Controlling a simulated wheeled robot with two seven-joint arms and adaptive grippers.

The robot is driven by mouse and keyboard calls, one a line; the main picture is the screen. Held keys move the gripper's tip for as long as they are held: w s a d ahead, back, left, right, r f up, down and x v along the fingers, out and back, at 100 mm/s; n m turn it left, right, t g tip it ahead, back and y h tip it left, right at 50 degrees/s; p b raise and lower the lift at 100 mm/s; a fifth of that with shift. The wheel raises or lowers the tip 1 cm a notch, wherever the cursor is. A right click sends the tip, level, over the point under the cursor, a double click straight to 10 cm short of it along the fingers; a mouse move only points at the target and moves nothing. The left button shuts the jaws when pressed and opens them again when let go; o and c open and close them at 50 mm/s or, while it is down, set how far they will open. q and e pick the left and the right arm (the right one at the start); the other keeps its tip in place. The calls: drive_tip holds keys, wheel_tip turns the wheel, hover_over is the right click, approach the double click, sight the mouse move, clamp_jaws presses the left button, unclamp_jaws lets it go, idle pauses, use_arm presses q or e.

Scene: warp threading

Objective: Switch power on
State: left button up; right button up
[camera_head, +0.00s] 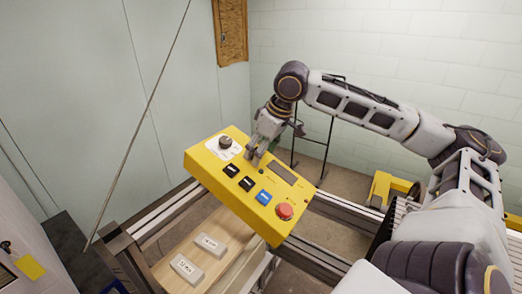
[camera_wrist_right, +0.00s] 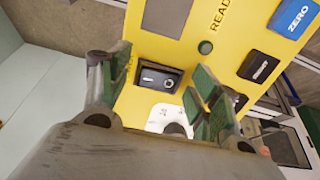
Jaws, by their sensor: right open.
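The yellow control box (camera_head: 225,178) stands tilted in the middle of the head view. It carries a dark rotary knob (camera_head: 225,142) on a white plate, black buttons (camera_head: 247,184), a blue button (camera_head: 264,197) and a red mushroom button (camera_head: 285,210). My right gripper (camera_head: 256,158) is above the box's far edge. In the right wrist view its green-padded fingers (camera_wrist_right: 160,88) are open and empty, with a black rocker switch (camera_wrist_right: 160,76) seen between them. Whether the fingers touch the box cannot be told. Which control is the power one is not readable. My left gripper is not in view.
Metal frame rails (camera_head: 325,262) run beside and below the box. Labelled grey blocks (camera_head: 187,268) lie on a wooden board (camera_head: 170,258) in front. A thin rod (camera_head: 140,125) slants up at the left. A yellow part (camera_head: 385,185) stands at the right.

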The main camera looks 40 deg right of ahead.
drive_tip(key=v, duration=1.2)
idle(0.7)
drive_tip(key=shift+f, duration=0.1)
idle(0.6)
